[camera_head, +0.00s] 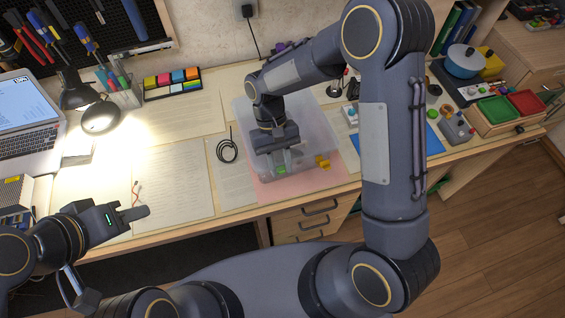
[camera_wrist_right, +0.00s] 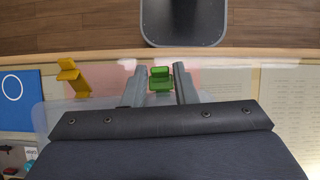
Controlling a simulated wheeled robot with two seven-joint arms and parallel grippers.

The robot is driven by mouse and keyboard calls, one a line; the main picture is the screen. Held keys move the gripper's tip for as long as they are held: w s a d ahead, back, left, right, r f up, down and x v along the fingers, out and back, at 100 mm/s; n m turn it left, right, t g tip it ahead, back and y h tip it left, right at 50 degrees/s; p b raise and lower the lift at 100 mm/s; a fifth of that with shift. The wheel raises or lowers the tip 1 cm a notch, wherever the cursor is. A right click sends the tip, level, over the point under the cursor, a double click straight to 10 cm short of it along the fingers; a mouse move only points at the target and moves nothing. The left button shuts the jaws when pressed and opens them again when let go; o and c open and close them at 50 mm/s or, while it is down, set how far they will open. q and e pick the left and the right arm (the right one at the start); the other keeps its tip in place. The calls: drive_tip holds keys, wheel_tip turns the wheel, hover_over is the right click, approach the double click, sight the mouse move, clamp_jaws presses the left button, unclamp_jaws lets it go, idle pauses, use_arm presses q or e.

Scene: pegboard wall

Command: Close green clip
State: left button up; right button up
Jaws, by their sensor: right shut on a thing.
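The green clip (camera_head: 281,169) is at the front edge of a translucent box (camera_head: 318,125) on the table. My right gripper (camera_head: 284,167) reaches down over the box, its fingers at the clip. In the right wrist view the green clip (camera_wrist_right: 160,83) sits between the two fingers of my right gripper (camera_wrist_right: 160,76), which is shut on it. Whether the clip is latched is too small to tell. My left gripper (camera_head: 134,214) hangs at the table's front edge, away from the box and holding nothing visible; its finger gap is hidden.
A yellow clip (camera_head: 322,161) is on the same box edge, to the right; it also shows in the right wrist view (camera_wrist_right: 72,77). A pink sheet (camera_head: 290,188) lies under the box. A black cable coil (camera_head: 227,151) and papers lie left. A lamp (camera_head: 98,115) stands further left.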

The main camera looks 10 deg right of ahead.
drive_tip(key=shift+w+g, duration=0.55)
drive_tip(key=shift+g, duration=0.25)
drive_tip(key=shift+w+a+f+g+p, duration=0.15)
drive_tip(key=shift+w+g, duration=0.25)
drive_tip(key=shift+g, duration=0.25)
drive_tip(key=shift+w+d+r+g+p, duration=0.15)
drive_tip(key=shift+w+g, duration=0.2)
drive_tip(key=shift+g, duration=0.3)
drive_tip(key=shift+a+f, duration=0.1)
drive_tip(key=o, duration=0.8)
drive_tip(key=shift+o, duration=0.2)
drive_tip(key=shift+w, duration=0.1)
drive_tip(key=b+v, duration=0.2)
drive_tip(key=v, duration=0.5)
drive_tip(key=shift+a+f, duration=0.1)
drive_tip(key=shift+a, duration=0.05)
drive_tip(key=shift+w+r, duration=0.25)
drive_tip(key=shift+r, duration=0.05)
